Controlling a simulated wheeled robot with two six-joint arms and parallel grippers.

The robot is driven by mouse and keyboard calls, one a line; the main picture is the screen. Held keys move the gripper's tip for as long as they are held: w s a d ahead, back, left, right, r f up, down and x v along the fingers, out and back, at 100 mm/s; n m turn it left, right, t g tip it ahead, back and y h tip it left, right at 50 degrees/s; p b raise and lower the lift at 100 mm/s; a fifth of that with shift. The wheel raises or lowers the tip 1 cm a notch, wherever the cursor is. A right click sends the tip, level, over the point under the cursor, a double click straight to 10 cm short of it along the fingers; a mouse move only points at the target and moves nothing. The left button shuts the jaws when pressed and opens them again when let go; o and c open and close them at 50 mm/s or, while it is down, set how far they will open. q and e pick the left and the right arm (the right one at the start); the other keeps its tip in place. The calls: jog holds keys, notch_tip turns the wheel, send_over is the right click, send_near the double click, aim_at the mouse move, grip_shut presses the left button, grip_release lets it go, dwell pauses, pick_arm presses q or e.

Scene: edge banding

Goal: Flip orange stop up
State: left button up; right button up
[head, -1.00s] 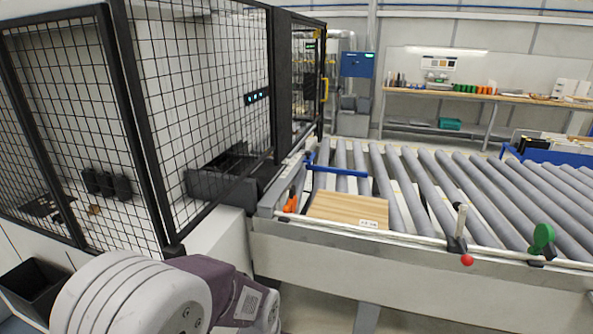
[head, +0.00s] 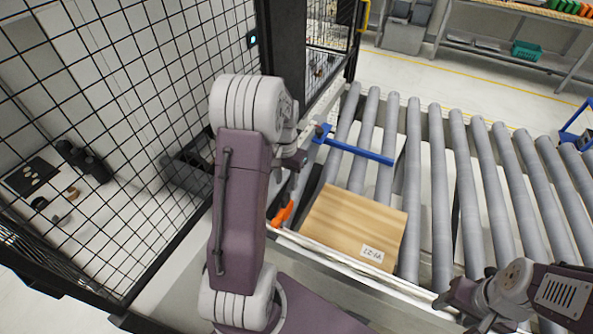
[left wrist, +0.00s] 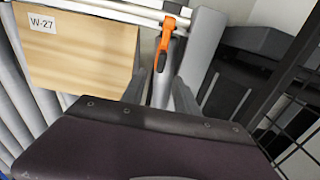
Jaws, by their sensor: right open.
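The orange stop (head: 283,213) is at the left end of the roller conveyor, beside the wooden panel (head: 352,226). It slants along the conveyor's edge in the head view. In the left wrist view the orange stop (left wrist: 165,43) is just beyond my left gripper (left wrist: 160,84), roughly in line with the gap between its fingers. The fingers are apart with nothing between them. In the head view my left gripper (head: 298,160) is above and behind the stop, partly hidden by its own wrist. My right gripper (head: 462,312) is open and empty at the lower right.
A blue bar (head: 358,151) crosses the rollers behind the panel. The panel has a white label (head: 372,254). A black mesh fence (head: 110,120) stands close on the left. Rollers (head: 465,190) to the right are bare.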

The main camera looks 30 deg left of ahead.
aim_at(286, 195)
pick_arm(q)
jog(key=shift+s, duration=0.35)
jog(key=shift+s+f, duration=0.3)
jog(key=shift+f, duration=0.2)
jog(key=shift+s+f, duration=0.25)
jog(key=shift+f, duration=0.2)
jog(key=f+p, duration=0.1)
jog(key=f, duration=0.2)
jog(key=w+f, duration=0.1)
jog(key=f, duration=0.2)
jog(key=shift+w+f+p, duration=0.1)
jog(key=shift+f+p, duration=0.1)
jog(key=shift+p, duration=0.15)
jog(key=shift+f, duration=0.3)
jog(key=shift+s, duration=0.25)
pick_arm(e)
jog(key=shift+s+r, duration=0.3)
jog(key=shift+r, duration=0.25)
jog(key=shift+s+r, duration=0.3)
jog(key=shift+r, duration=0.2)
pick_arm(q)
jog(key=shift+w, duration=0.1)
grip_shut()
jog(key=shift+f, duration=0.1)
pick_arm(e)
jog(key=shift+w, duration=0.1)
